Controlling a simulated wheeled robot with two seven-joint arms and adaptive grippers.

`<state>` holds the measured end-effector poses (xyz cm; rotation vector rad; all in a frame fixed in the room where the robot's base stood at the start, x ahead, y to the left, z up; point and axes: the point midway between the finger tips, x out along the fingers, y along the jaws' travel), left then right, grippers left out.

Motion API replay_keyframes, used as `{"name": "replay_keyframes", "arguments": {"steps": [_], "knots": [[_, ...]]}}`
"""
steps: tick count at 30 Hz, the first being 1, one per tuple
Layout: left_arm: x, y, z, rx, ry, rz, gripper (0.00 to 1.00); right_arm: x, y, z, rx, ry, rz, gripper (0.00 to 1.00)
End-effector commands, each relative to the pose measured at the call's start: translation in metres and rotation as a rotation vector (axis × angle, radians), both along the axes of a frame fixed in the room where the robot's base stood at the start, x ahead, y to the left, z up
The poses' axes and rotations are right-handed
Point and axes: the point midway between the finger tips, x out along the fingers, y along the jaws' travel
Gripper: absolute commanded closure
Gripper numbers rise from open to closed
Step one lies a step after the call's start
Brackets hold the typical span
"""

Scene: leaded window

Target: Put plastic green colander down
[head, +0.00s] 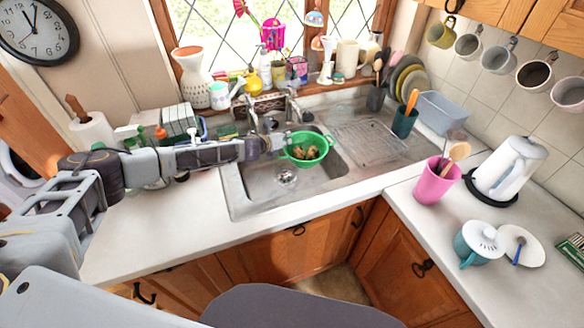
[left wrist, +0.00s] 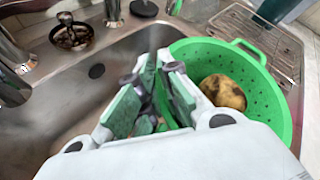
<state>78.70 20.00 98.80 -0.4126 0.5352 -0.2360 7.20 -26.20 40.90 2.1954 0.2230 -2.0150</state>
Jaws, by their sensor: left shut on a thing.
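The green plastic colander (head: 307,148) is held over the sink basin in the head view, with brownish, potato-like items inside. It also shows in the left wrist view (left wrist: 262,75), with one yellow-brown item (left wrist: 224,92) visible in it. The steel sink (head: 250,195) lies below. My right gripper is not in view.
The tap (head: 272,112) stands behind the basin. A dark green utensil pot (head: 403,122), a pink cup (head: 437,182) and a white kettle (head: 508,168) stand farther right. The front counter strip (head: 200,225) is bare.

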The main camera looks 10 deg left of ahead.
Motion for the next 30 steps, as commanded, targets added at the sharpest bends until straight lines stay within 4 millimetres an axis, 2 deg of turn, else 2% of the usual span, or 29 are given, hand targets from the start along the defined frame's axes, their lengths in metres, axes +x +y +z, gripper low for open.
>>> {"name": "replay_keyframes", "arguments": {"steps": [5,30], "knots": [[0.000,-0.001,-0.012,-0.003,0.000,-0.001,1.00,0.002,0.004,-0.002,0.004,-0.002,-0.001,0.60],[0.000,-0.001,-0.114,-0.004,0.001,0.001,1.00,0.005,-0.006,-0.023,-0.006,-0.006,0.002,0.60]]}}
